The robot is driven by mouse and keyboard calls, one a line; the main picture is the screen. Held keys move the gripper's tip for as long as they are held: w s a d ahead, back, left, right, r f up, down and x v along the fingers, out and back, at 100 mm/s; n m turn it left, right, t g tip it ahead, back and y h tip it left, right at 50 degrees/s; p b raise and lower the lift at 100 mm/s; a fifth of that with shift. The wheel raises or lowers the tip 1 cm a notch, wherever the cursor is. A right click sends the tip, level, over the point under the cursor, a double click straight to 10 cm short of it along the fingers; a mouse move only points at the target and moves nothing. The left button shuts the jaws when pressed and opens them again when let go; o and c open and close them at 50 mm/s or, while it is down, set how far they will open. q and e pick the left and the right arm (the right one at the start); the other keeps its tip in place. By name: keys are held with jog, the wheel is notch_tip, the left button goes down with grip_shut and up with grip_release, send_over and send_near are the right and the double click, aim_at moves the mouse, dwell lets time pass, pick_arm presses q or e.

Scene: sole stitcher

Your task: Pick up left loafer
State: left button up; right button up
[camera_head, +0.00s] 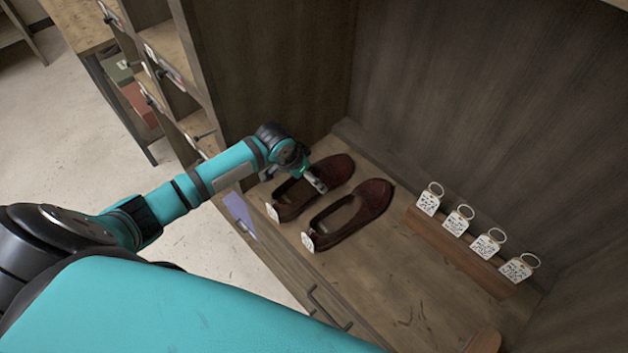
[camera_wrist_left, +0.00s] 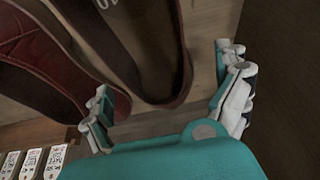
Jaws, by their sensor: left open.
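Two dark red loafers stand side by side on the wooden shelf floor in the head view: the left loafer (camera_head: 335,170) nearer the left panel and the right loafer (camera_head: 352,212) beside it. Each has a small white tag near its lower-left end. My left gripper (camera_head: 316,182) is over the left loafer and hides part of its opening. In the left wrist view the fingers of my left gripper (camera_wrist_left: 166,75) are spread wide, with a loafer's open end (camera_wrist_left: 180,88) showing between them. Whether they touch it I cannot tell. My right gripper is not shown.
A wooden rack (camera_head: 455,245) with several white tags on rings (camera_head: 488,243) stands right of the loafers. A dark side panel (camera_head: 270,75) rises close behind my left gripper. The shelf floor (camera_head: 400,295) in front of the rack is mostly clear.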

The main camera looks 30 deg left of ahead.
pick_arm(q)
jog(key=shift+p+x, duration=0.45)
jog(key=shift+x, duration=2.5)
jog(key=shift+d, duration=0.2)
jog(key=c, duration=1.3)
jog(key=shift+c, duration=0.6)
jog(key=shift+r, duration=0.1)
